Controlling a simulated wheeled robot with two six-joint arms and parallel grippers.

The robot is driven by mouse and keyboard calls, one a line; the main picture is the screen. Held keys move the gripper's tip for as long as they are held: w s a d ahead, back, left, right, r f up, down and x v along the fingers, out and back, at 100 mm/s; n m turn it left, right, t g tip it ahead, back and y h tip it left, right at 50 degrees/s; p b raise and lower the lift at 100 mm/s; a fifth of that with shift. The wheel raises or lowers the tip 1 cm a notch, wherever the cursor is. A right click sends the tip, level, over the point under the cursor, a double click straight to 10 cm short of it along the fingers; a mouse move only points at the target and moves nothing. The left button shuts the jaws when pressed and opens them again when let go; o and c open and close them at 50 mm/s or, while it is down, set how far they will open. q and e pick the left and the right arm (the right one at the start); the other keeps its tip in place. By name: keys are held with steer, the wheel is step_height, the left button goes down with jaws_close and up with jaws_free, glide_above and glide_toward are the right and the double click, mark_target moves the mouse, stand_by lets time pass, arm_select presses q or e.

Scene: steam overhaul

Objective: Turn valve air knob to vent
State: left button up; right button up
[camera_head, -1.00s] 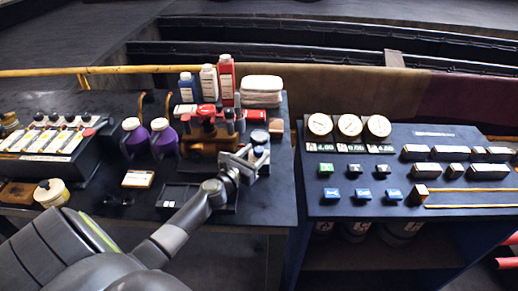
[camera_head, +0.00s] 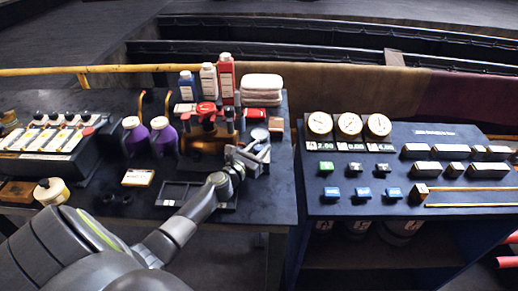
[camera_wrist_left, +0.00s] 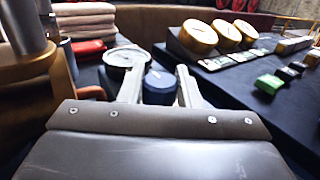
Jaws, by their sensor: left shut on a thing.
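My left gripper (camera_head: 258,156) is over the right part of the left bench. In the left wrist view its two pale fingers (camera_wrist_left: 158,78) stand on either side of a dark blue, round-topped knob (camera_wrist_left: 160,90) and are shut on it. The fingers and wrist hide most of this knob in the head view. A round white-faced dial (camera_head: 260,134) is just beyond the fingers; it also shows in the left wrist view (camera_wrist_left: 126,58). I cannot read a vent mark or the knob's setting. My right gripper is not in view.
A brown valve assembly with a red handle (camera_head: 207,109) stands left of my gripper. Folded towels (camera_head: 262,89) and several bottles are behind. The right bench holds three gauges (camera_head: 349,124) and small green, black and blue switches. A shallow black tray (camera_head: 172,195) lies nearer.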

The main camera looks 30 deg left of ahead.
arm_select(q)
steer(key=shift+n+y, duration=0.4)
steer(key=shift+y, duration=0.3)
steer(key=n+y, duration=0.2)
steer(key=y, duration=0.1)
steer(key=shift+d+g+y, duration=0.1)
steer(key=shift+g+y, duration=0.2)
steer(key=n+g+y, duration=0.1)
steer(key=n+y, duration=0.1)
steer(key=shift+f+y+b, duration=0.1)
steer(key=shift+y+b, duration=0.2)
steer(key=shift+y, duration=0.1)
steer(key=shift+f+n+g+y+b, duration=0.1)
steer(key=shift+n+g+y+b, duration=0.55)
steer(key=shift+n+y, duration=0.45)
steer(key=n+g+y+b, duration=0.2)
steer(key=n+g+y, duration=0.1)
steer(key=shift+y+b, duration=0.4)
steer(key=shift+n+g+y+b, duration=1)
steer(key=shift+g+b, duration=0.2)
steer(key=shift+g, duration=0.25)
steer(key=o, duration=1)
steer(key=shift+r, duration=0.2)
steer(key=shift+c, duration=0.2)
